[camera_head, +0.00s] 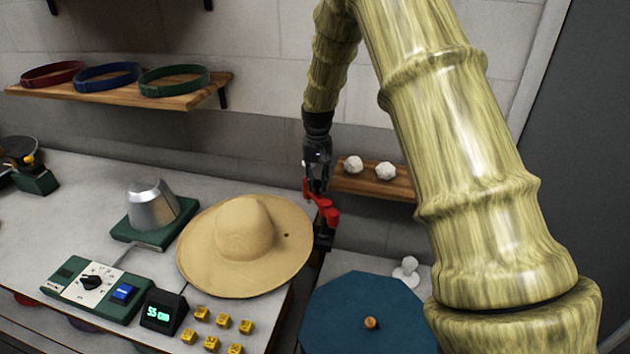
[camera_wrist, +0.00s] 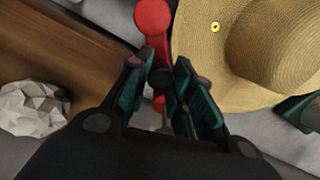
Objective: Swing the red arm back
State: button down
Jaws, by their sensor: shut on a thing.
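The red arm (camera_head: 325,210) stands at the counter's right end, just right of the straw hat (camera_head: 246,231). My gripper (camera_head: 316,186) is above it, pointing down, with its fingers at the arm's upper end. In the wrist view my gripper (camera_wrist: 167,98) has its fingers closed about a dark part of the red arm. The arm's round red end (camera_wrist: 153,17) sticks out beyond the fingertips, beside the brim of the straw hat (camera_wrist: 230,60). The fingers hide part of the arm.
A metal hat block (camera_head: 152,205) stands left of the hat. A control box (camera_head: 95,285), a display (camera_head: 163,312) and several yellow blocks sit in front. A blue round table (camera_head: 368,320) is at the lower right. A wooden shelf (camera_head: 375,185) with two white faceted lumps is behind my gripper.

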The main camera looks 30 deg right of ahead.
jog(key=c, duration=1.2)
grip_release()
jog(key=shift+r, duration=0.1)
jog(key=shift+r, duration=3.95)
